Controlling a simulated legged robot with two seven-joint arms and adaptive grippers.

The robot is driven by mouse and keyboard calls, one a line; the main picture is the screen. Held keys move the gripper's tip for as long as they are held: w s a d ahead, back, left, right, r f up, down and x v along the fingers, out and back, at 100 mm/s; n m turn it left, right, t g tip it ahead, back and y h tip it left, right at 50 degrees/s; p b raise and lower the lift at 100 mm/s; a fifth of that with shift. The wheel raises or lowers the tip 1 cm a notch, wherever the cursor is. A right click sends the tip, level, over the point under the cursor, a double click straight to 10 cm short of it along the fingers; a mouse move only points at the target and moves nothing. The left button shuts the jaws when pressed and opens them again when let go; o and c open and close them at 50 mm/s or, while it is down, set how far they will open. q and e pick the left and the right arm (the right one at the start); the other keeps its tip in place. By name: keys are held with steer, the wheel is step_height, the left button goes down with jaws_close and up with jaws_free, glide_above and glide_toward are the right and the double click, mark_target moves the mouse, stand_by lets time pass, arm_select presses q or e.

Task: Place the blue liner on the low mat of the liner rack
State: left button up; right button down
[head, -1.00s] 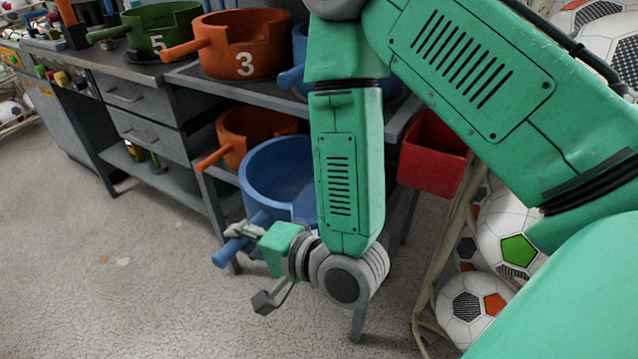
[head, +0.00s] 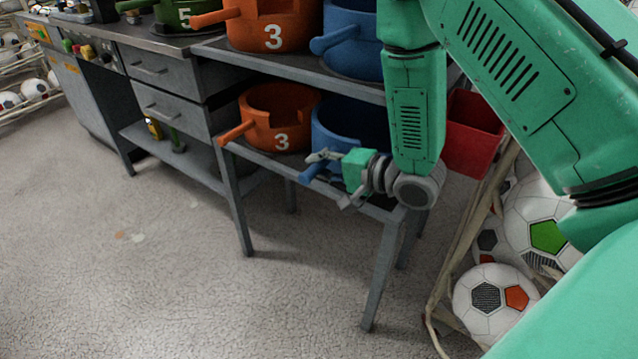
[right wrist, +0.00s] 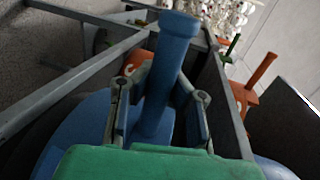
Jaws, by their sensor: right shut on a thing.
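My right gripper (head: 325,163) is shut on the handle of a blue liner (head: 338,120), at the lower shelf of the liner rack (head: 300,70). The liner stands upright beside the lower orange liner, partly hidden by my arm. In the right wrist view the fingers (right wrist: 160,95) are on both sides of the blue handle (right wrist: 178,40), and the liner's body (right wrist: 65,135) shows at lower left. The low mat under the liner is hidden. I cannot tell whether the liner rests on it or hangs just above. My left gripper is not in view.
A lower orange liner (head: 262,112) marked 3 sits left of the blue one. Upper orange (head: 245,35) and blue (head: 358,55) liners stand on the top shelf. A red bin (head: 474,135) and soccer balls (head: 497,300) are at right. Floor in front is clear.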

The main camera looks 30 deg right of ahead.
steer(key=shift+f, duration=0.2)
steer(key=shift+d+f, duration=0.1)
steer(key=shift+f, duration=0.2)
steer(key=f+b, duration=0.2)
steer(key=f, duration=0.1)
steer(key=shift+w+d+f, duration=0.1)
steer(key=shift+d+f, duration=0.05)
steer(key=shift+d, duration=0.2)
steer(key=c, duration=2.1)
jaws_free()
steer(key=shift+a+f, duration=0.1)
steer(key=shift+f, duration=0.05)
steer(key=o, duration=0.5)
steer(key=shift+c, duration=0.2)
steer(key=shift+d, duration=0.25)
steer(key=shift+d, duration=0.1)
